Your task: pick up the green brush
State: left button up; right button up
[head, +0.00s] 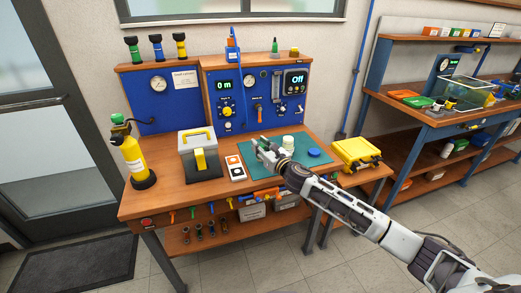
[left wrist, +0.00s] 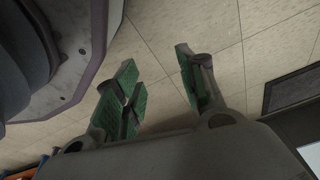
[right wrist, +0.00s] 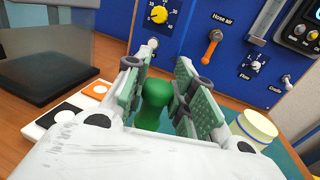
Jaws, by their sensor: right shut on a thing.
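The green brush (right wrist: 152,105) shows in the right wrist view as a rounded green handle between the finger pads of my right gripper (right wrist: 160,82). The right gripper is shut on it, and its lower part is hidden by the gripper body. In the head view my right gripper (head: 266,149) is over the left part of the green mat (head: 299,171), and the brush is mostly hidden by the fingers. My left gripper (left wrist: 157,68) shows only in the left wrist view, with its fingers apart, nothing between them and floor tiles behind.
A white jar (head: 288,142) and a blue round lid (head: 314,153) are on the mat. A card with buttons (head: 235,167) and a grey toolbox (head: 201,156) are left of the gripper. A yellow case (head: 356,151) is at right. The blue panel (head: 228,88) rises behind.

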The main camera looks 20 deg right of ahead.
aim_at(261, 145)
notch_tip(261, 145, up, 6)
jog(key=shift+f+p, duration=0.2)
jog(key=shift+p, duration=0.6)
pick_arm(q)
jog(key=s+a+f, duration=0.2)
jog(key=s+f, duration=0.1)
jog(key=f, duration=0.1)
jog(key=shift+s+a, duration=0.35)
pick_arm(e)
jog(key=shift+r, duration=0.55)
jog(key=shift+d, duration=0.15)
